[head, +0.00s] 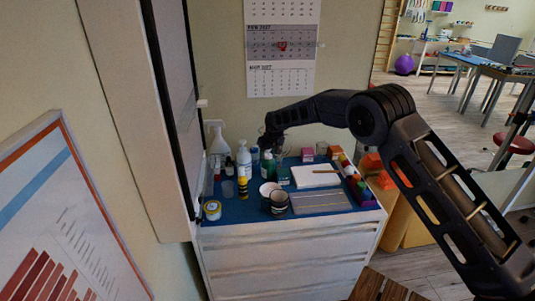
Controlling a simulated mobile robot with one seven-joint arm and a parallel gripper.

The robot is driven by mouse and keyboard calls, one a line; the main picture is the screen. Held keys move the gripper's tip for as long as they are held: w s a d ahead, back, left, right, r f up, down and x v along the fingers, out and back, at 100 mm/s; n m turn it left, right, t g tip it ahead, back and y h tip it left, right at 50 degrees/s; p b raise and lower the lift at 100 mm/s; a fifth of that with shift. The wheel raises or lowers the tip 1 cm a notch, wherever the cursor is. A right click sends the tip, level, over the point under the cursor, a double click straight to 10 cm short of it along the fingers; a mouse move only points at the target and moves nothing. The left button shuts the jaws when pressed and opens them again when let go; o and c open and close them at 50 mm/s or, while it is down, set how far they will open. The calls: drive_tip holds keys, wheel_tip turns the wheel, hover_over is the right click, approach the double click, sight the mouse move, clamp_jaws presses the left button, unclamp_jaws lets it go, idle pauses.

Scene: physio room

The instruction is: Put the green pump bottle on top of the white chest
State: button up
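The white chest (285,258) of drawers stands against the wall in the head view, with a blue top crowded with small things. A green bottle with a pale upper part (267,169), seemingly the green pump bottle, is at the back middle of that top, among other bottles. My gripper (272,147) reaches in from the right and points down right at this bottle's upper end. The dark gripper covers the bottle's head. The fingers are too small and dark to tell whether they are open or shut, or whether they touch the bottle.
A white pump bottle (244,160) and a yellow-black bottle (242,188) stand to the left. Two mugs (279,203), a tape roll (212,210) and a white pad (315,176) lie nearer. A dark tall frame (172,100) edges the left. Orange blocks (373,165) stand right.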

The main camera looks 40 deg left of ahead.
drive_tip(key=v, duration=1.2)
drive_tip(key=shift+r, duration=0.1)
